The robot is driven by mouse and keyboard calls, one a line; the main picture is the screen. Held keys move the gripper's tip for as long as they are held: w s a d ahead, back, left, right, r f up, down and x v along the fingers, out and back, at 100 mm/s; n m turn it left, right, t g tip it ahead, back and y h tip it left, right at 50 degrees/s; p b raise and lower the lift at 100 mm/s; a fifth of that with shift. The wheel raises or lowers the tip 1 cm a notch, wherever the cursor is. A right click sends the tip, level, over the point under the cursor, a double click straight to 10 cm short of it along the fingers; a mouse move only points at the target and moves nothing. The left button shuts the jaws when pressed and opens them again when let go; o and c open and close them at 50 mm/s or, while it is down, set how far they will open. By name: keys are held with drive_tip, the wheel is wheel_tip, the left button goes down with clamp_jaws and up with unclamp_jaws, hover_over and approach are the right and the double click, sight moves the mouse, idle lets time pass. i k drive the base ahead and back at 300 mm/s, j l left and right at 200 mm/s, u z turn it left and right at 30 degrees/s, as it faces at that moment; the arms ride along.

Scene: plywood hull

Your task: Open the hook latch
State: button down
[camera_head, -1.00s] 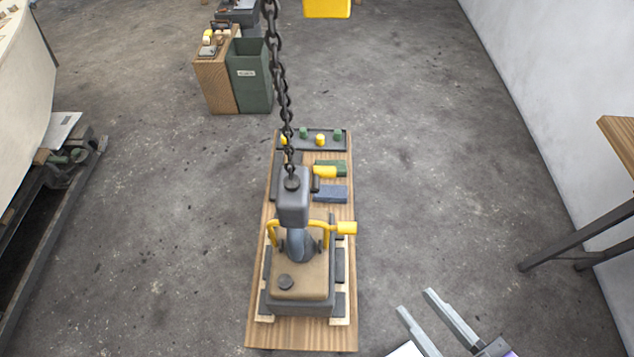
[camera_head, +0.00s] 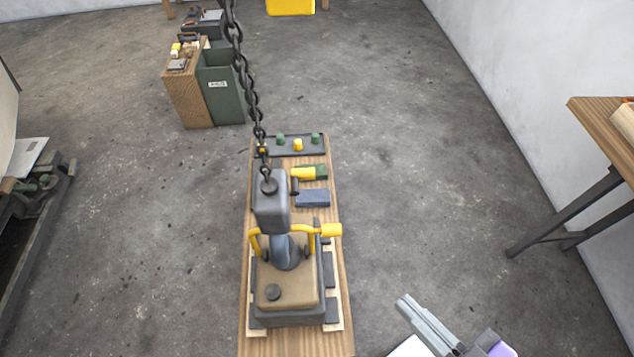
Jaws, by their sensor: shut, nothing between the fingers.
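A grey hook block (camera_head: 271,203) hangs on a dark chain (camera_head: 247,85) in the middle of the head view. A blue-grey hook (camera_head: 286,252) curves down below it. A yellow latch bar (camera_head: 298,229) with a thick yellow grip at its right end crosses in front of the hook. The hook meets a tan-topped block (camera_head: 288,285) on the bench; the exact contact is hidden. My gripper (camera_head: 405,303) is at the lower right, shut and empty, apart from the latch and right of the bench.
The wooden bench (camera_head: 345,335) also bears a blue block (camera_head: 313,198) and a tray with green and yellow knobs (camera_head: 293,145). A green bin (camera_head: 222,95) stands behind left. A wooden table (camera_head: 595,115) is at right. Floor between bench and table is clear.

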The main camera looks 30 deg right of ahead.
sight(300, 173)
drive_tip(key=l+z, duration=0.15)
drive_tip(key=z, duration=0.6)
drive_tip(key=i+l+z, duration=0.1)
drive_tip(key=i+z, duration=0.2)
drive_tip(key=z, duration=0.15)
